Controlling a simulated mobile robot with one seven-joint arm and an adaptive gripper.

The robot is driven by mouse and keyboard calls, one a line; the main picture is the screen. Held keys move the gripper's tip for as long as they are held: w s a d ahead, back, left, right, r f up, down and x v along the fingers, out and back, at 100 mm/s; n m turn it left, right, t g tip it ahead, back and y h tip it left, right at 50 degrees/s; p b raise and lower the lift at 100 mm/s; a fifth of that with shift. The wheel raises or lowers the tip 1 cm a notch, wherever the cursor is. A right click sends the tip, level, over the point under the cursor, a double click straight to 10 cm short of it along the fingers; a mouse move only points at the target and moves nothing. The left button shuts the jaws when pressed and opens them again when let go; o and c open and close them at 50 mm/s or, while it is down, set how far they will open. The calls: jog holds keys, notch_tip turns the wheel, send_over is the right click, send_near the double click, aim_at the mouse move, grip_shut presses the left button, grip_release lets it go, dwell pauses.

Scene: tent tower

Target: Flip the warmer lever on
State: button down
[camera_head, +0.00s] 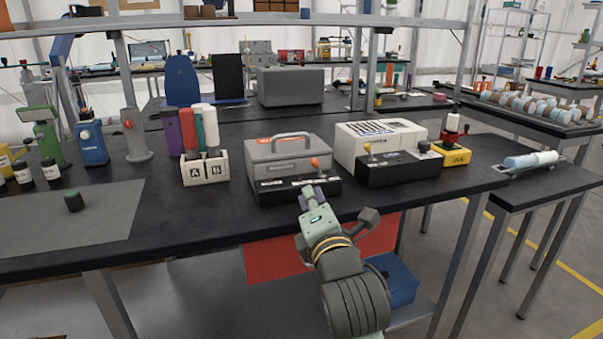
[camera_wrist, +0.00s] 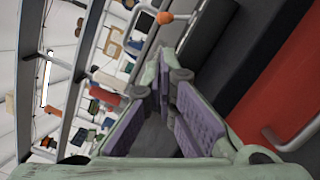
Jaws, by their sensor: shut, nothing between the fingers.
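A grey box with a top handle (camera_head: 288,155) stands on the bench behind a black control base (camera_head: 270,190). A lever with an orange knob (camera_head: 315,163) stands up from this base at its right; the knob also shows in the wrist view (camera_wrist: 165,18). To the right, a white vented unit (camera_head: 378,140) has a similar black base with an orange-knobbed lever (camera_head: 367,147) and a black knob. I cannot read which unit is the warmer. My gripper (camera_head: 307,193) is shut and empty, in front of the grey unit's base, below its knob and apart from it.
A yellow block with a red-and-black top (camera_head: 452,153) stands right of the white unit. A white holder marked A and B (camera_head: 205,170) with coloured tubes stands at the left. A red panel (camera_head: 270,262) and a blue bin (camera_head: 400,280) are below the bench edge.

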aim_at(317, 168)
jog(key=shift+w, duration=0.1)
jog(key=p+x, duration=0.2)
jog(key=x, duration=0.8)
jog(key=shift+p, duration=0.4)
